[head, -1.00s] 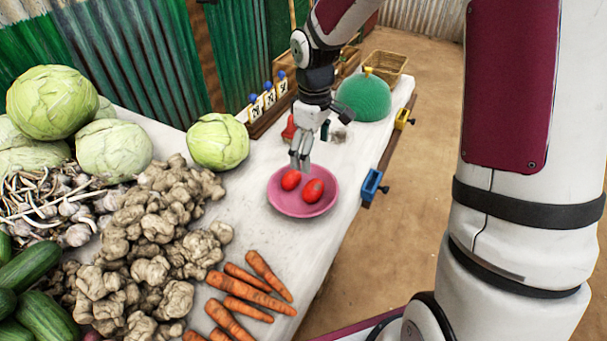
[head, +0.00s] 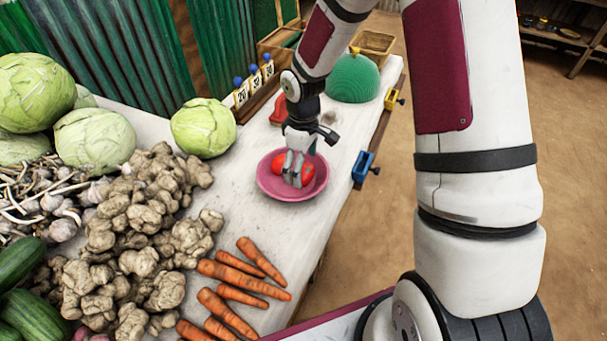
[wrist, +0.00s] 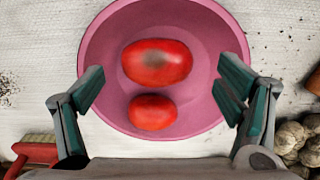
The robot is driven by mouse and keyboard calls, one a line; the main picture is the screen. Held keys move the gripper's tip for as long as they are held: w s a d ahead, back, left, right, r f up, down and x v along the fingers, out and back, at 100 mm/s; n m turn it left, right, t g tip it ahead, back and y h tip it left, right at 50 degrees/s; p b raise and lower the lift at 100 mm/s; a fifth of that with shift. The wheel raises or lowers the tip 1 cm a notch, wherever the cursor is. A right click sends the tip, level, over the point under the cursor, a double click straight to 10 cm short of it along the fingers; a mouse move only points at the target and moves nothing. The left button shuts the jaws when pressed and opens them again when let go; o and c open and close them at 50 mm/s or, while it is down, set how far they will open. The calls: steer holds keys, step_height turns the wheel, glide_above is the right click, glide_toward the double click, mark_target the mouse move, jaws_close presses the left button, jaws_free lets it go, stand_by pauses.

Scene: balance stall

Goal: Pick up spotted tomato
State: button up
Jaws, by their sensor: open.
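The spotted tomato (wrist: 152,62) is red with a dark brownish patch on its top. It lies in a pink plate (wrist: 100,45), and a smaller plain red tomato (wrist: 152,113) lies close below it in the wrist view. In the head view the plate (head: 268,188) shows both: the spotted tomato (head: 308,174) seems to be the right one, partly hidden by my fingers, and the plain tomato (head: 278,161) is at left. My gripper (head: 292,182) is over the plate, pointing down. In the wrist view its fingers (wrist: 160,88) are wide apart and empty.
Carrots (head: 240,275), ginger (head: 150,230) and a cabbage (head: 203,128) lie left of the plate. A red object (head: 280,108) and a green dome (head: 353,78) stand behind it. A blue clamp (head: 363,168) sits on the table's right edge.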

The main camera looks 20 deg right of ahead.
mark_target(303, 169)
step_height(303, 169, down, 3)
steer(key=shift+w+f, duration=0.1)
steer(key=c, duration=1.3)
